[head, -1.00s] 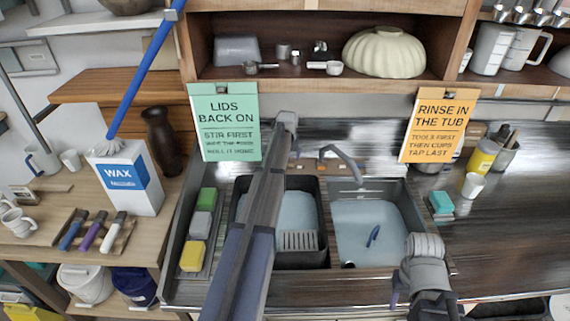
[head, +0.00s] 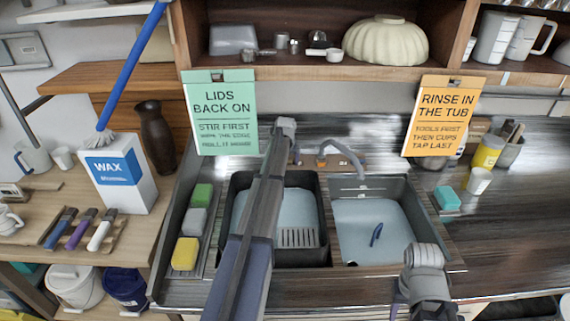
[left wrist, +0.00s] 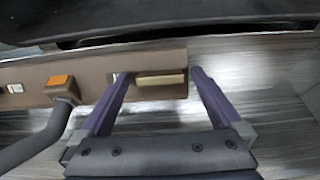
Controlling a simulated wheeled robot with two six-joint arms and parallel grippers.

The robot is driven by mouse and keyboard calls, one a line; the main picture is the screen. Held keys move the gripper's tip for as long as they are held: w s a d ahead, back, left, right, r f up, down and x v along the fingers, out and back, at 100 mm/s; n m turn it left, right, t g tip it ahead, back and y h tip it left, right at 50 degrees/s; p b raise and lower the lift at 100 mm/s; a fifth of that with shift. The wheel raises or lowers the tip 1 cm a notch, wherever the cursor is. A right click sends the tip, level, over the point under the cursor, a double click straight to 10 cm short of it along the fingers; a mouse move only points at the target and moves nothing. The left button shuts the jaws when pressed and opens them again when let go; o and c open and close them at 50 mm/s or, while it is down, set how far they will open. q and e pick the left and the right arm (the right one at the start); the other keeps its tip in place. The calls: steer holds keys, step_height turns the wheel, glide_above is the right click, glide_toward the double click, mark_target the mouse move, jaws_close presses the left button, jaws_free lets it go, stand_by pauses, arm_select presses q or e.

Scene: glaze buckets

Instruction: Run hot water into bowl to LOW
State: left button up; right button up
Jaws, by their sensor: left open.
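The sink has a right basin (head: 400,262) holding pale water and a blue object (head: 376,234), and a left basin with a dark tub (head: 270,260) also holding water. A grey curved tap (head: 345,152) rises behind them. In the left wrist view, a brown tap panel (left wrist: 85,76) bears an orange square (left wrist: 59,80) and a beige bar (left wrist: 160,78). My left gripper (left wrist: 156,76) is open, its purple fingers on either side of the bar; contact is unclear. The left arm (head: 262,190) crosses the left tub. My right gripper is mostly hidden near the bottom edge.
A cream fluted bowl (head: 386,42) sits on the shelf. Green and orange signs (head: 221,120) (head: 440,118) hang behind the sink. Sponges (head: 195,222) line its left side. A teal sponge (head: 447,198) and cups stand right. The right counter's front is clear.

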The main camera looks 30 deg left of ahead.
arm_select(q)
steer(key=c, duration=1.3)
steer(key=n, duration=0.2)
steer(key=shift+n+h, duration=0.3)
steer(key=shift+s+n+t+h+b, duration=0.1)
steer(key=shift+n+t+h+b, duration=0.4)
steer(key=shift+n, duration=1.2)
steer(key=o, duration=1.3)
